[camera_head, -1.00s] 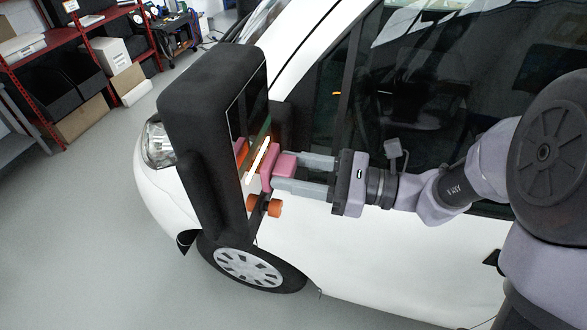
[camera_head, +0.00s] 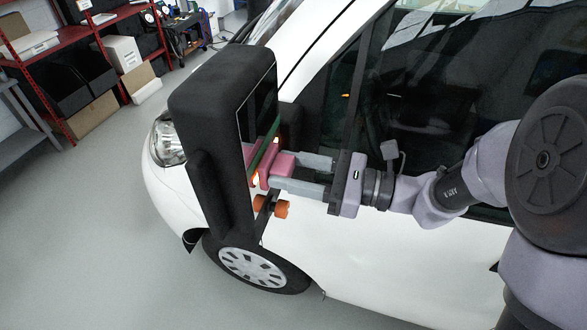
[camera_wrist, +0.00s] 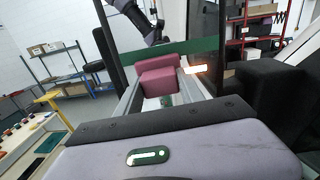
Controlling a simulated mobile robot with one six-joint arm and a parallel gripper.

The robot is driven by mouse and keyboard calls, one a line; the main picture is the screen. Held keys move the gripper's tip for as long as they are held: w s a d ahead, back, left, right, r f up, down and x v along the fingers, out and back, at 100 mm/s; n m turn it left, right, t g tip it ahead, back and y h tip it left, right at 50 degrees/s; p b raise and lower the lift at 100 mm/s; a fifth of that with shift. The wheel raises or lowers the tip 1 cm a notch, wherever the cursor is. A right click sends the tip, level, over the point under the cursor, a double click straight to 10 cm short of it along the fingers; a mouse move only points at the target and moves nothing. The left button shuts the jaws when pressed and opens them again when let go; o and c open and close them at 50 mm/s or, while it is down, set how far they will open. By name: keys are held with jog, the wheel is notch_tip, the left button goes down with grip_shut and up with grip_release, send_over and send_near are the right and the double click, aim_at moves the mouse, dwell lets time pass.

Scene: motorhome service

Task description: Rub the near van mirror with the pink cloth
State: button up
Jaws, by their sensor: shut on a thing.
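The near van mirror (camera_head: 213,140) is a large black housing on the left of the head view, with its dark glass (camera_head: 262,105) turned toward my arm. My gripper (camera_head: 285,172) reaches in from the right, shut on the pink cloth (camera_head: 284,163), which looks like a thick pad. The cloth is at the lower part of the glass and appears to touch it, though the exact contact is hard to see. In the wrist view the cloth (camera_wrist: 158,76) sits between the finger ends, with the mirror surface and reflections beyond it.
The white van's side (camera_head: 370,245) and dark door window (camera_head: 420,120) run close behind my arm. An orange knob-like part (camera_head: 281,210) is just below the fingers. Red shelving (camera_head: 75,60) stands at the far left; the grey floor (camera_head: 90,230) is clear.

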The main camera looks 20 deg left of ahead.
jog(key=shift+a, duration=0.35)
jog(key=shift+w, duration=2.05)
jog(key=shift+s+b, duration=0.45)
jog(key=shift+s, duration=1.65)
jog(key=shift+d+b, duration=0.75)
jog(key=shift+d, duration=2.05)
